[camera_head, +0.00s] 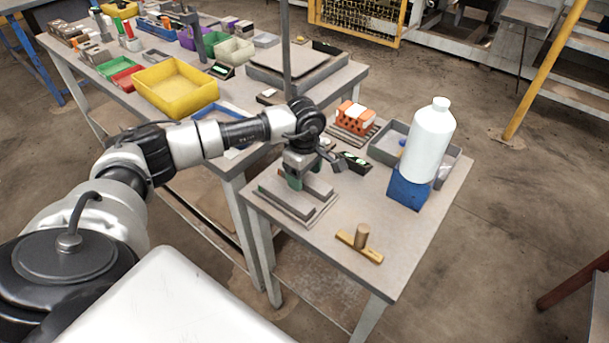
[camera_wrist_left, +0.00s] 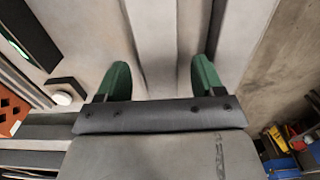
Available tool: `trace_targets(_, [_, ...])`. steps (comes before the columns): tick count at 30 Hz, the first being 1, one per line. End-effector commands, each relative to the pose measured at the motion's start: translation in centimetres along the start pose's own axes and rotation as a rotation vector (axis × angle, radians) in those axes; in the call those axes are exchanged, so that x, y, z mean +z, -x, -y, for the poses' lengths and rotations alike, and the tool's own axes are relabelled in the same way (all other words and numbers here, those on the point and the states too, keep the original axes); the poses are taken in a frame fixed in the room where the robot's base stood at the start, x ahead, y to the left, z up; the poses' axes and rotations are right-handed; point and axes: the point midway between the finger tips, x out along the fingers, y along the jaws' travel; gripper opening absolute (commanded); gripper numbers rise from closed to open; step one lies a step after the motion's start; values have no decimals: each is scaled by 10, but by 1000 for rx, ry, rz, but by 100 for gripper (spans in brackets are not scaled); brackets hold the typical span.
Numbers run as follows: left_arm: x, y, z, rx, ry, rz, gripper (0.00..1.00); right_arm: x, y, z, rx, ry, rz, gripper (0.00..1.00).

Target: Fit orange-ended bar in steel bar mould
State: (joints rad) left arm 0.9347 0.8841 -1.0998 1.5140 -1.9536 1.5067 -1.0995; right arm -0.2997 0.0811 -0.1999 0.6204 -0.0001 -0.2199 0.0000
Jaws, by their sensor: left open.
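The steel bar mould (camera_head: 317,211) lies near the left edge of the near table, a flat grey plate with raised long strips. My left gripper (camera_head: 295,182) is right over it, pointing down. In the left wrist view the green fingers of the left gripper (camera_wrist_left: 160,68) stand apart, with a pale grey strip (camera_wrist_left: 165,30) running lengthwise between them. I cannot tell whether this strip is part of the mould or a bar lying in it. No orange end shows. My right gripper is not in view.
An orange hollow brick (camera_head: 355,117) sits behind the gripper. A white bottle (camera_head: 429,140) stands by a blue block (camera_head: 409,190) and a grey tray (camera_head: 385,150). A wooden T-shaped tool (camera_head: 360,243) lies in front. A yellow bin (camera_head: 175,86) is on the far table.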

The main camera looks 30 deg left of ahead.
Motion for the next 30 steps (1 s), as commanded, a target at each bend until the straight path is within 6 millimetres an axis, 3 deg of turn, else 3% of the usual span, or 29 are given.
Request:
trace_targets(9, [0, 63, -1, 6, -1, 0, 68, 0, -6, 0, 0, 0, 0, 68])
trace_targets(15, [0, 91, -1, 5, 0, 0, 68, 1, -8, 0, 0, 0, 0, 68])
trace_targets(30, [0, 99, 0, 2, 0, 0, 68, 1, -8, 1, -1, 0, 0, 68])
